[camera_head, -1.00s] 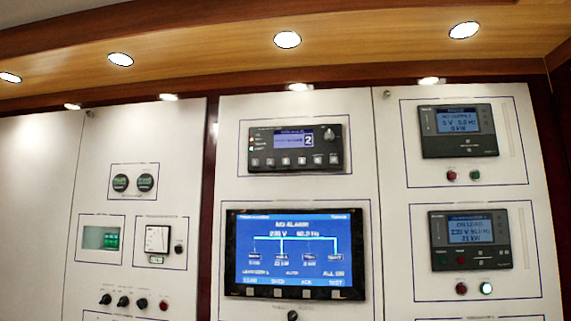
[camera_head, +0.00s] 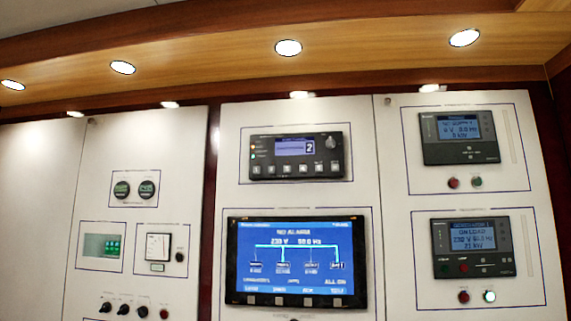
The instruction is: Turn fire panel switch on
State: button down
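A fire panel switch cannot be picked out by any readable label. Several small black rotary knobs stand in a row at the lower left, one of them a black knob (camera_head: 124,309), with a red button (camera_head: 164,313) at the right end of the row. Another small dark knob (camera_head: 180,257) sits beside a white dial meter (camera_head: 158,247). A black control unit (camera_head: 296,156) with a small screen and a row of buttons is at upper centre. My gripper is not in view.
A large blue screen (camera_head: 296,255) is at lower centre. Two dark display units, upper (camera_head: 459,136) and lower (camera_head: 470,247), are on the right panel, each with small buttons below. A wooden soffit (camera_head: 200,66) with round lights runs overhead.

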aim_at(330, 144)
jog(key=k, duration=0.65)
jog(key=z, duration=0.45)
jog(key=i, duration=1.85)
jog(key=u, duration=0.6)
